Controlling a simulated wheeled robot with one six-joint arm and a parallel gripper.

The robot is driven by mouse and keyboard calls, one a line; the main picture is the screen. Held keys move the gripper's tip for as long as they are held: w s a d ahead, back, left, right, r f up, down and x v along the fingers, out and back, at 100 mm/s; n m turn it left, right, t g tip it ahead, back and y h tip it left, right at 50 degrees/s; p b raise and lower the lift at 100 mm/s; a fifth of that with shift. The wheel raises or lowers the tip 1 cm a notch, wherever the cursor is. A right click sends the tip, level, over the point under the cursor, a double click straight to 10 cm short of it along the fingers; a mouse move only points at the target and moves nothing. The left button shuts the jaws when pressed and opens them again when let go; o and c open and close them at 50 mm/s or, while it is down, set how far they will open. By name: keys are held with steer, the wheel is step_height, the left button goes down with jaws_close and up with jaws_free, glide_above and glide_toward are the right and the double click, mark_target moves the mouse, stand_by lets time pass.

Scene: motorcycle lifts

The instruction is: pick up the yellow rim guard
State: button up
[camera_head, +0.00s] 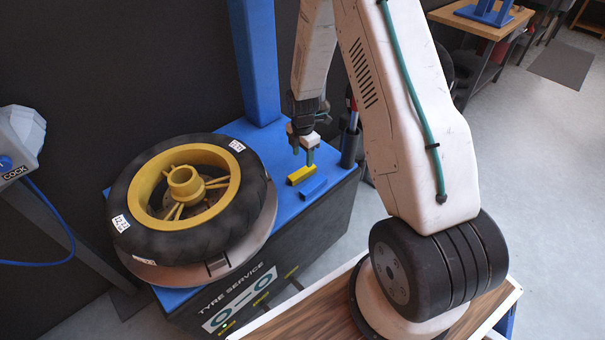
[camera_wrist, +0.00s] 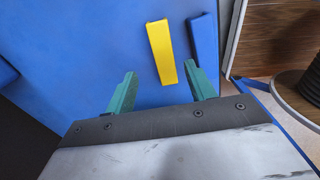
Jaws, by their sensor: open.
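The yellow rim guard (camera_head: 301,175) is a small bar lying on the blue top of the tyre service machine, right of the wheel. In the wrist view the yellow rim guard (camera_wrist: 161,52) lies ahead of my gripper (camera_wrist: 162,88), nearer its right finger. My gripper (camera_head: 303,155) shows in the head view just above and behind the rim guard. Its green fingers are spread apart with nothing between them.
A similar blue bar (camera_head: 313,189) lies close beside the yellow one, and also shows in the wrist view (camera_wrist: 203,47). A tyre (camera_head: 127,190) with a yellow rim lies on the machine at left. A blue post (camera_head: 255,60) rises behind. A dark cylinder (camera_head: 350,146) stands at right.

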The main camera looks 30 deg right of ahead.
mark_target(302, 171)
steer(key=f, duration=0.7)
steer(key=shift+s+a+f, duration=0.2)
steer(key=shift+s+a, duration=0.05)
steer(key=c, duration=1)
